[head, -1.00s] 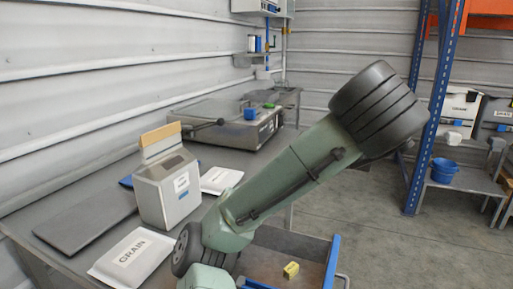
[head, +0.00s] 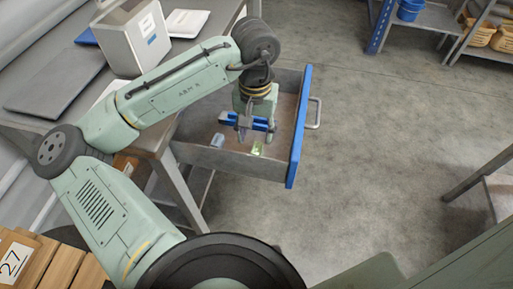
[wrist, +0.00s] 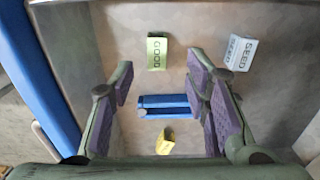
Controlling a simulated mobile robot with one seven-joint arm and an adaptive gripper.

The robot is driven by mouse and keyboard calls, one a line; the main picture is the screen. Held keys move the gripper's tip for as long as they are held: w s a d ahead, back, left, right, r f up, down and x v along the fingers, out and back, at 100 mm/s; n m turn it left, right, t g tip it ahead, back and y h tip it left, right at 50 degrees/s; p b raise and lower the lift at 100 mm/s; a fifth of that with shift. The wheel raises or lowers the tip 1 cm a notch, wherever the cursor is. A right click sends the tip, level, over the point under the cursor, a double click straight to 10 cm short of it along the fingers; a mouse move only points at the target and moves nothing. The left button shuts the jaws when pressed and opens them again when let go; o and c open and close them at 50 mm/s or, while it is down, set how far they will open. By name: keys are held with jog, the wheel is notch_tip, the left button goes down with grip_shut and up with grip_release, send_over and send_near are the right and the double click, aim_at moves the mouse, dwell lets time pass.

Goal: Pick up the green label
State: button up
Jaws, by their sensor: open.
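The green label (wrist: 157,53), marked "GOOD", lies on the drawer floor in the wrist view, ahead of the space between my fingertips. In the head view the green label (head: 257,149) shows just below my gripper. My gripper (wrist: 160,76) is open and empty, its purple-padded fingers spread to either side. In the head view my gripper (head: 256,134) points down into the open drawer (head: 228,163). The gap between fingertips and label is hard to judge.
A pale blue label (wrist: 237,52) marked "SEED" lies right of the green one. A blue bar-shaped piece (wrist: 163,106) and a yellow piece (wrist: 165,141) show between my fingers. The drawer's blue front (head: 299,127) and walls stand close around my gripper.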

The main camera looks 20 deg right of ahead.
aim_at(257, 148)
jog(key=shift+s+d+f+p, duration=0.1)
jog(key=shift+f+p, duration=0.1)
jog(key=shift+f, duration=1.15)
jog(key=shift+s+f+p, duration=0.1)
jog(key=shift+f+p, duration=0.05)
jog(key=shift+f, duration=1.15)
jog(key=shift+c, duration=0.6)
jog(key=c, duration=0.7)
